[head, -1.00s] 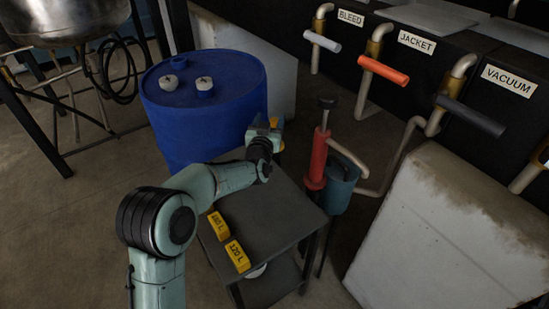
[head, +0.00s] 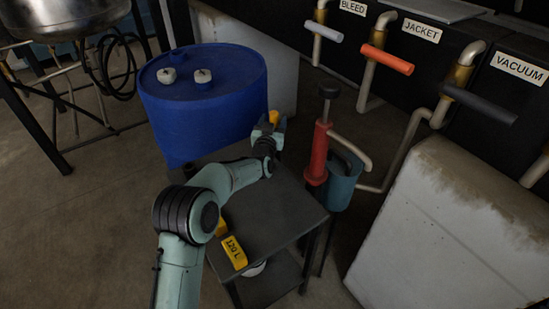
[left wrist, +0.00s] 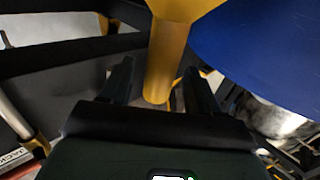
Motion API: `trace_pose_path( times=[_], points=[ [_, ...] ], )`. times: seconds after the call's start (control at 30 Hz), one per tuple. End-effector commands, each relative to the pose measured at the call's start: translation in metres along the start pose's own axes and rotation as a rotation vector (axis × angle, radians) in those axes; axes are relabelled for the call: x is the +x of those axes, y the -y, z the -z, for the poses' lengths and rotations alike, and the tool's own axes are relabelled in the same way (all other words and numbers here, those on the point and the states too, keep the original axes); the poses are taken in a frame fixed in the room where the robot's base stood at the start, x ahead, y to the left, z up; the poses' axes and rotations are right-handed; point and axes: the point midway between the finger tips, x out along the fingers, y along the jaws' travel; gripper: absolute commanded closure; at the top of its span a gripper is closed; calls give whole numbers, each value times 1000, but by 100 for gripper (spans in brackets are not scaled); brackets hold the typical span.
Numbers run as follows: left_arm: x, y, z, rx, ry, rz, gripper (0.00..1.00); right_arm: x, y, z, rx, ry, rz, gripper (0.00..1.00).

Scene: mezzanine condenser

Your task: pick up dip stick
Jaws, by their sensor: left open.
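No thing in view can be named as the dip stick with certainty. A yellow piece (left wrist: 168,55) with a round stem and a wider top stands between the fingers of my left gripper (left wrist: 158,90) in the left wrist view. I cannot tell whether it is the dip stick or a funnel. In the head view a bit of yellow (head: 274,116) shows at my left gripper (head: 270,129), by the right side of the blue drum (head: 205,120). My left gripper is open, and most of the yellow piece is hidden behind it. My right gripper is out of view.
A dark table (head: 268,215) under my left arm bears yellow blocks, one marked 120 L (head: 234,252). A red pump (head: 318,155) and a blue-grey can (head: 342,185) stand at its right. Pipes with handles and a pale block (head: 440,240) are further right.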

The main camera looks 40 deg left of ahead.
Motion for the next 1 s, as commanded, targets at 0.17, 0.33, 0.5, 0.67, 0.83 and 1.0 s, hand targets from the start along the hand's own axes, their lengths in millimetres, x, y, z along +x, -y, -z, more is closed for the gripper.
trace_pose_path(
  times=[0.17,0.33,0.5,0.67,0.83,1.0],
  points=[
    [13,0,0,-1,-1,0,38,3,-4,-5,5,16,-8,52],
    [14,0,0,-1,0,-1,38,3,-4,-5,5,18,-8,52],
    [14,0,0,-1,0,-1,65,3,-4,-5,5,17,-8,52],
    [13,0,0,-1,0,-1,100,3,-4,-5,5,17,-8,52],
    [13,0,1,-1,-2,-1,100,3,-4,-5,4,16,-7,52],
    [13,0,6,-1,-3,-1,100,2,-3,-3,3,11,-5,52]
  ],
)
